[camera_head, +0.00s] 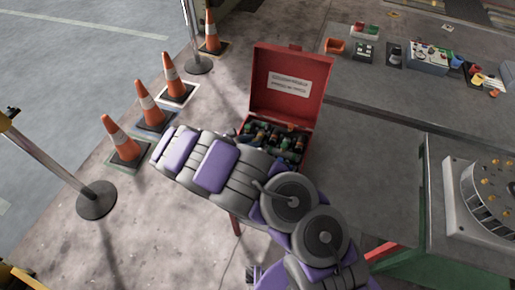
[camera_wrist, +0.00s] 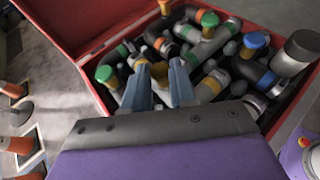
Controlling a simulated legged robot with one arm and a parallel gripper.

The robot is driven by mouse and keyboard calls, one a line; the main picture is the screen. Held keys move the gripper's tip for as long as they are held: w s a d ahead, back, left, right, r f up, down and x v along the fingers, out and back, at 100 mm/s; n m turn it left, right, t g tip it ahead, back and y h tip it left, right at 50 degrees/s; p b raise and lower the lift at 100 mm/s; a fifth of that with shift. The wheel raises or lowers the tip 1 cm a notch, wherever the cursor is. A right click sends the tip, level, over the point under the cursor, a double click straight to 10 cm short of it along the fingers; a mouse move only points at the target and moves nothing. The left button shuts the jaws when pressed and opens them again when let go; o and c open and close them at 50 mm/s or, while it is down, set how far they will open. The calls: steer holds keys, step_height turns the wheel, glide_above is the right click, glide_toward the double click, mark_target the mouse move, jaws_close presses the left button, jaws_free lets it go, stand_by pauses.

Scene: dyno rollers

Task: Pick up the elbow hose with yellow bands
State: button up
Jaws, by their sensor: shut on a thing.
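The red box (camera_head: 312,125) stands open and holds several dark elbow hoses with coloured bands. In the wrist view, the fingertips of my gripper (camera_wrist: 162,80) are inside the box, closed around a piece with a yellow end (camera_wrist: 160,72), which I take to be the elbow hose with yellow bands. Most of that hose is hidden behind the fingers. Another grey piece with a yellow band (camera_wrist: 211,86) lies just right of the fingers. In the head view my arm covers the gripper and the box's near side.
Hoses with green (camera_wrist: 210,20), blue and orange bands crowd around the fingers. The red box wall (camera_wrist: 88,90) is close on the left. Orange cones (camera_head: 122,140) and a barrier post stand to the left. A grey workbench (camera_head: 375,150) with parts lies right.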

jaws_close()
steer(key=shift+r, duration=0.1)
